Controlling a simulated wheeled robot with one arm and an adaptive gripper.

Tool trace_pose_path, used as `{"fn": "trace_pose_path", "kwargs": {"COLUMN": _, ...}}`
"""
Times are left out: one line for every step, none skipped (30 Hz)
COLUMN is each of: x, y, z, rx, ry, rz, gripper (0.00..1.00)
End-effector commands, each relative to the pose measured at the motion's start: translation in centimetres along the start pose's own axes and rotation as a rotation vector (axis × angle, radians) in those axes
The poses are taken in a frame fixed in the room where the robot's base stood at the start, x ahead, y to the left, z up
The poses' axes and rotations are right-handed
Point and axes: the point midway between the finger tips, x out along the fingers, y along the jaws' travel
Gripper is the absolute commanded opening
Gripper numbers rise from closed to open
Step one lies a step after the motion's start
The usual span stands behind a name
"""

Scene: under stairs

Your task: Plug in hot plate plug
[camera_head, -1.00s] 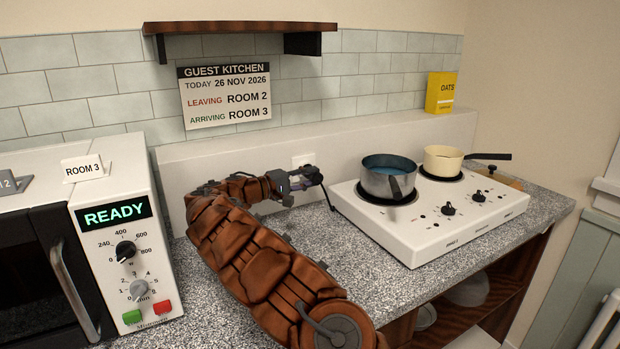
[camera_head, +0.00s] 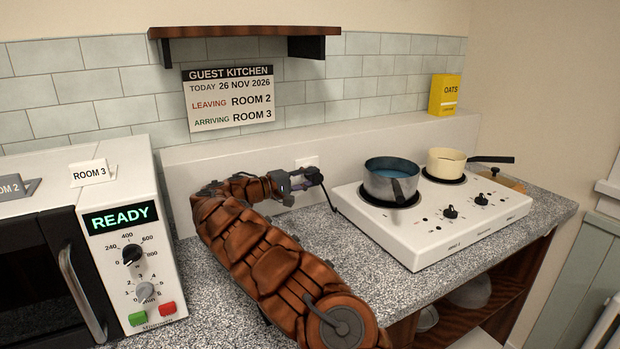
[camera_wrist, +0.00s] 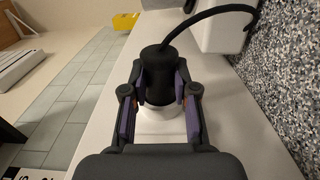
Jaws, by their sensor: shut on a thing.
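The hot plate plug (camera_wrist: 158,75) is a black plug, held between the purple-padded fingers of my gripper (camera_wrist: 160,92) in the wrist view. Its black cord curves off to the upper right. A pale round shape shows just behind the plug; I cannot tell whether the plug is seated in anything. In the head view, my gripper (camera_head: 299,184) is at the back ledge, with the plug (camera_head: 314,177) at its tip, just below a white wall socket (camera_head: 306,162). The socket is partly hidden. The white hot plate (camera_head: 425,240) stands to the right, the cord running down beside it.
A grey pot (camera_head: 390,184) and a cream pan (camera_head: 446,163) stand on the hot plate. A microwave (camera_head: 130,260) with a READY display is at left. A shelf (camera_head: 240,32) hangs above, and a yellow oats box (camera_head: 444,94) stands on the ledge.

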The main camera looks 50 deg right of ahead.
Motion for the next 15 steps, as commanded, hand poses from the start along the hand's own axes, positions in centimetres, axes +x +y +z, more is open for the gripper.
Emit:
{"fn": "trace_pose_path", "kwargs": {"x": -0.04, "y": 0.15, "z": -0.15, "rx": 0.002, "ry": 0.005, "rz": 0.002, "gripper": 0.0}}
{"fn": "trace_pose_path", "kwargs": {"x": -0.04, "y": 0.16, "z": -0.15, "rx": 0.003, "ry": 0.006, "rz": 0.002, "gripper": 0.0}}
{"fn": "trace_pose_path", "kwargs": {"x": -0.04, "y": 0.17, "z": -0.15, "rx": 0.003, "ry": 0.006, "rz": 0.002, "gripper": 0.0}}
{"fn": "trace_pose_path", "kwargs": {"x": -0.05, "y": 0.19, "z": -0.16, "rx": 0.003, "ry": 0.006, "rz": 0.002, "gripper": 0.0}}
{"fn": "trace_pose_path", "kwargs": {"x": -0.05, "y": 0.19, "z": -0.16, "rx": 0.003, "ry": 0.006, "rz": 0.003, "gripper": 0.3}}
{"fn": "trace_pose_path", "kwargs": {"x": -0.06, "y": 0.2, "z": -0.15, "rx": 0.003, "ry": 0.006, "rz": 0.003, "gripper": 0.34}}
{"fn": "trace_pose_path", "kwargs": {"x": -0.06, "y": 0.2, "z": -0.15, "rx": 0.003, "ry": 0.006, "rz": 0.002, "gripper": 0.37}}
{"fn": "trace_pose_path", "kwargs": {"x": -0.06, "y": 0.2, "z": -0.14, "rx": 0.003, "ry": 0.006, "rz": 0.002, "gripper": 0.4}}
{"fn": "trace_pose_path", "kwargs": {"x": -0.07, "y": 0.19, "z": -0.13, "rx": 0.003, "ry": 0.005, "rz": 0.002, "gripper": 0.45}}
{"fn": "trace_pose_path", "kwargs": {"x": -0.07, "y": 0.19, "z": -0.13, "rx": 0.003, "ry": 0.005, "rz": 0.002, "gripper": 0.48}}
{"fn": "trace_pose_path", "kwargs": {"x": -0.07, "y": 0.18, "z": -0.12, "rx": 0.003, "ry": 0.005, "rz": 0.002, "gripper": 0.51}}
{"fn": "trace_pose_path", "kwargs": {"x": -0.06, "y": 0.17, "z": -0.11, "rx": 0.003, "ry": 0.005, "rz": 0.002, "gripper": 0.55}}
{"fn": "trace_pose_path", "kwargs": {"x": -0.06, "y": 0.17, "z": -0.11, "rx": 0.003, "ry": 0.004, "rz": 0.002, "gripper": 0.57}}
{"fn": "trace_pose_path", "kwargs": {"x": -0.05, "y": 0.16, "z": -0.1, "rx": 0.002, "ry": 0.004, "rz": 0.002, "gripper": 0.57}}
{"fn": "trace_pose_path", "kwargs": {"x": -0.05, "y": 0.15, "z": -0.1, "rx": 0.002, "ry": 0.004, "rz": 0.002, "gripper": 0.57}}
